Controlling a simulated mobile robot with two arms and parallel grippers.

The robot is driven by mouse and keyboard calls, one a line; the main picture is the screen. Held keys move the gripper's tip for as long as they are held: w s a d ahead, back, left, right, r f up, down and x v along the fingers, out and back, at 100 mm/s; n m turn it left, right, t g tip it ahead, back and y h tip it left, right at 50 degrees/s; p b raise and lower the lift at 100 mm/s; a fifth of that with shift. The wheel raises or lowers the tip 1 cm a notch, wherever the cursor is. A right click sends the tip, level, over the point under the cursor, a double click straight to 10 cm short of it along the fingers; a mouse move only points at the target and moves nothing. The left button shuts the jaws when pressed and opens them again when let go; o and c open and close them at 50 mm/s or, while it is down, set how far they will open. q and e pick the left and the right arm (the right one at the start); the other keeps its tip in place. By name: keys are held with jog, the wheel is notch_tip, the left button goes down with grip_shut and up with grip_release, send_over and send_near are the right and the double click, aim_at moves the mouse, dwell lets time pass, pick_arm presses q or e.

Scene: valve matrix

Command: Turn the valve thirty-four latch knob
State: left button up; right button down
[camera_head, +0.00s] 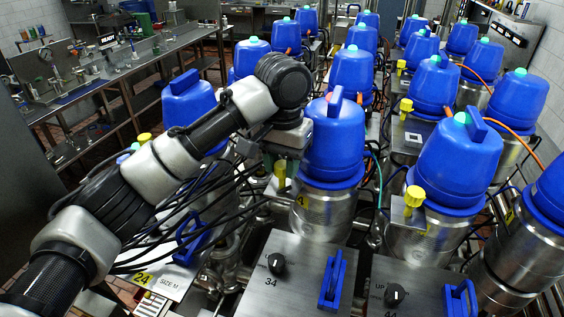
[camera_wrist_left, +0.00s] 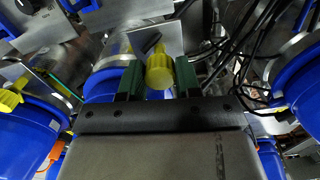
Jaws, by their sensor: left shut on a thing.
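The yellow latch knob (camera_head: 280,173) is beside the blue-capped valve (camera_head: 334,140) that stands behind the panel marked 34 (camera_head: 296,250). My left gripper (camera_head: 281,160) comes down on this knob from above. In the left wrist view the yellow knob (camera_wrist_left: 159,73) lies between the two green fingers of my left gripper (camera_wrist_left: 158,68), which is shut on it. The gripper body hides part of the knob in the head view. My right gripper is in neither view.
Rows of blue-capped valves (camera_head: 434,84) crowd the right and back. Panel 34 carries a black dial (camera_head: 277,263) and a blue handle (camera_head: 333,279). Panel 44 (camera_head: 415,285) is to its right. Black cables (camera_head: 195,205) hang below my left arm. A steel bench (camera_head: 90,85) stands at the left.

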aim_at(282, 164)
pick_arm(q)
jog(key=shift+r, duration=0.25)
jog(key=o, duration=0.6)
jog(key=shift+c, duration=0.2)
jog(key=o, duration=0.4)
jog(key=shift+f, duration=0.15)
jog(key=shift+c, duration=0.2)
notch_tip(282, 164, up, 11)
jog(key=b, duration=0.1)
jog(key=shift+b, duration=0.35)
jog(key=shift+f, duration=0.15)
